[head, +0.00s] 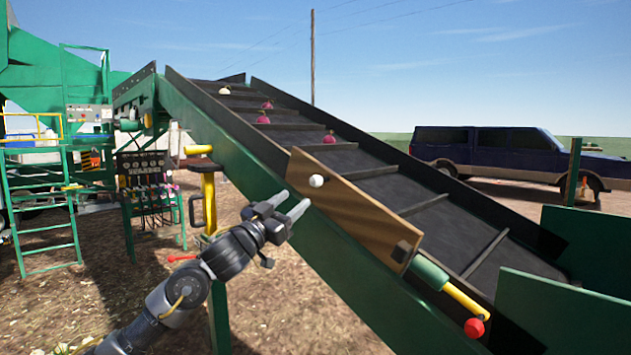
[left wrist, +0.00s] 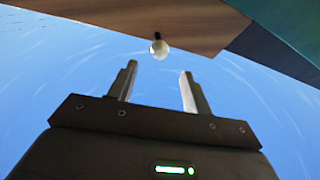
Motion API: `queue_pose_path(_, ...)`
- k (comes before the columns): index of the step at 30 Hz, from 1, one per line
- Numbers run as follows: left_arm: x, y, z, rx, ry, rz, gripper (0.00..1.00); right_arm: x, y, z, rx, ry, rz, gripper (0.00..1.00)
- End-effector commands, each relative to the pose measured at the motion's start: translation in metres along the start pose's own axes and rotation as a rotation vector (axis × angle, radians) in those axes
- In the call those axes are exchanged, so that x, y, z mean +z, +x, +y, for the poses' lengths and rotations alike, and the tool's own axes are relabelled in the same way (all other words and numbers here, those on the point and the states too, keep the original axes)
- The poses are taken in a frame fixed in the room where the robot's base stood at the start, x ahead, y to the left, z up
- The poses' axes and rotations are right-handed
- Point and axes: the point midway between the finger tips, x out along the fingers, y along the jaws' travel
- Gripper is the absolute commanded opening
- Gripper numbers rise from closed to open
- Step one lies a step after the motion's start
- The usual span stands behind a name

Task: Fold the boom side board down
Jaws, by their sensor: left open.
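The boom side board (head: 350,212) is a brown wooden panel standing up along the near edge of the sloping conveyor boom. A white round knob (head: 316,181) sticks out near its upper left end. In the left wrist view the board (left wrist: 120,22) crosses the top and the knob (left wrist: 159,48) hangs just beyond the fingertips, roughly centred between them. My left gripper (head: 298,203) is open and empty, just below the knob and apart from it. Its two fingers also show in the left wrist view (left wrist: 160,80). My right gripper is not in view.
The green boom frame (head: 240,158) slopes down to the right below the board. Several onions (head: 263,119) lie on the dark belt (head: 380,187). A yellow rod with a red knob (head: 475,328) sits at the board's lower end. A yellow-topped post (head: 208,195) stands left of my gripper.

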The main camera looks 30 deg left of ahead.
Motion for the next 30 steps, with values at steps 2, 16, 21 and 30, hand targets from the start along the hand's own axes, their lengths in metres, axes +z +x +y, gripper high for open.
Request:
queue_pose_path(2, -0.003, 0.009, -0.001, -0.001, -0.003, 0.001, 0.50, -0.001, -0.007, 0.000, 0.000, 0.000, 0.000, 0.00)
queue_pose_path(16, -0.004, 0.090, -0.001, -0.002, -0.003, -0.001, 0.50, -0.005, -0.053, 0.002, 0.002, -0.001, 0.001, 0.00)
queue_pose_path(21, -0.001, 0.103, -0.001, -0.001, -0.001, 0.000, 0.50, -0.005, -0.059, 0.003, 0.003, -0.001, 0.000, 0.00)
queue_pose_path(30, 0.001, 0.105, 0.000, -0.001, 0.000, 0.000, 0.50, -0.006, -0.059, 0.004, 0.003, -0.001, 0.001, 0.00)
